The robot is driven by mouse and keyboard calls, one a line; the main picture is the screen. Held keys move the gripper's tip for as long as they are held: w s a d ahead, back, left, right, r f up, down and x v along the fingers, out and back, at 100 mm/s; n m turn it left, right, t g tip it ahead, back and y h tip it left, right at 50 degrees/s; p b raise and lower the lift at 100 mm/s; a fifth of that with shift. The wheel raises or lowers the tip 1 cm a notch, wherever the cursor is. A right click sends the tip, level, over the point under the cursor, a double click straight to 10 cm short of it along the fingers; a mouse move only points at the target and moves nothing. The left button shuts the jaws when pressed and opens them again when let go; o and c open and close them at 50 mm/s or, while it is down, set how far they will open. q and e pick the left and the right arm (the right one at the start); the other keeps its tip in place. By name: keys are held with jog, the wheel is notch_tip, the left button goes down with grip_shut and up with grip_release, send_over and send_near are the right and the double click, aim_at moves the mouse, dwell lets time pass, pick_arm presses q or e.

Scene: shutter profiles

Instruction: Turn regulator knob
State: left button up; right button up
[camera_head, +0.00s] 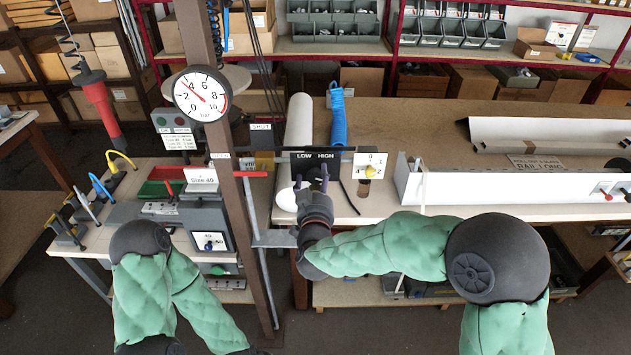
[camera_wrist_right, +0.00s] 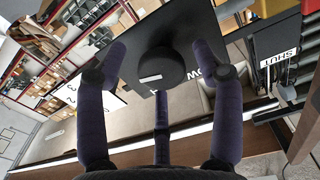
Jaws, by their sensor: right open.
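The regulator knob (camera_wrist_right: 162,68) is a round black knob with a small white mark, on a dark panel in the right wrist view. In the head view the dark panel (camera_head: 316,155) reads LOW and HIGH; I cannot make out the knob there. My right gripper (camera_head: 312,180) is open just in front of the panel. In the right wrist view its fingers (camera_wrist_right: 160,70) spread around the knob, with visible gaps at the sides. The white round gauge (camera_head: 201,95) has a red needle near 4. My left gripper is not in view.
A brown post (camera_head: 232,130) stands left of the panel. A blue roll (camera_head: 338,118) and a card (camera_head: 369,166) with a yellow knob are behind and right of it. A long white profile (camera_head: 500,186) lies on the right bench. A SHUT label (camera_wrist_right: 280,59) is nearby.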

jog(key=shift+w, duration=0.2)
jog(key=shift+s, duration=0.1)
jog(key=c, duration=1.1)
jog(key=shift+c, duration=0.2)
jog(key=shift+f, duration=0.1)
